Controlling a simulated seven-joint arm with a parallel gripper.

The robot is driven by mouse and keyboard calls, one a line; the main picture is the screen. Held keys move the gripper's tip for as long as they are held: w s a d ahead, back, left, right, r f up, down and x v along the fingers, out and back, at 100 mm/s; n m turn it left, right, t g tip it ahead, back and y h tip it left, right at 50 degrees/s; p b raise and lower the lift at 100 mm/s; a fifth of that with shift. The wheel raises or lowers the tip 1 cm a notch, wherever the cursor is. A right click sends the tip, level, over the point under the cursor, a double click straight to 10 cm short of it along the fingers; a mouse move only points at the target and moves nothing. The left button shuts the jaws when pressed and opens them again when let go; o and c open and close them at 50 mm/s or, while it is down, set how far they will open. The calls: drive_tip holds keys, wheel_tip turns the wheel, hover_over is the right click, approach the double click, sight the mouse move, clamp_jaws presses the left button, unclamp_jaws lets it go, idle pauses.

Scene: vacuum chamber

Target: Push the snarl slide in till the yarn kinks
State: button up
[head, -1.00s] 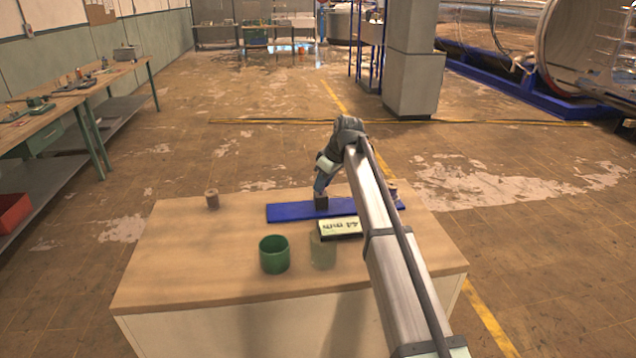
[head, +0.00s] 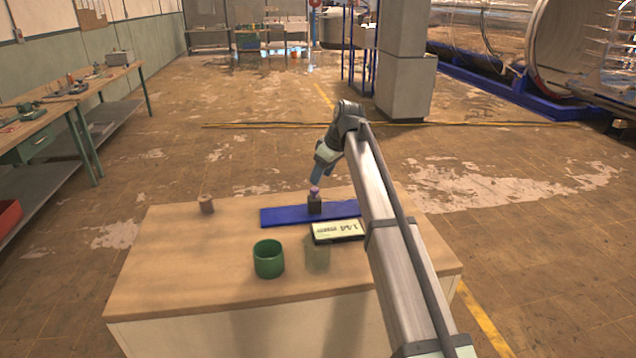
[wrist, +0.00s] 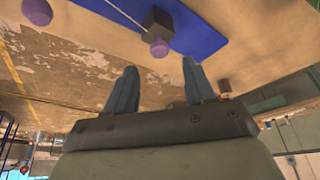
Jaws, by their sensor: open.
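The dark block (head: 315,205) that I take for the snarl slide stands on a blue plate (head: 278,217) on the bench. A purple knob (head: 314,190) tops it and also shows in the wrist view (wrist: 160,47). My gripper (head: 318,180) is just above the knob in the head view. In the wrist view, its fingers (wrist: 158,84) are open and empty, apart from the knob. A thin pale strand (wrist: 125,16), perhaps the yarn, runs to the dark block (wrist: 157,22). I cannot see a kink in it. My arm hides the plate's right end in the head view.
A display (head: 338,231) lies in front of the plate; its reading is upside down and not clear. A green cup (head: 269,258) stands nearer, beside a faint dark patch. A brown spool-like piece (head: 206,205) stands at back left. The bench's left front is clear.

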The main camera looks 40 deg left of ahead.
drive_tip(key=v, duration=0.8)
idle(0.4)
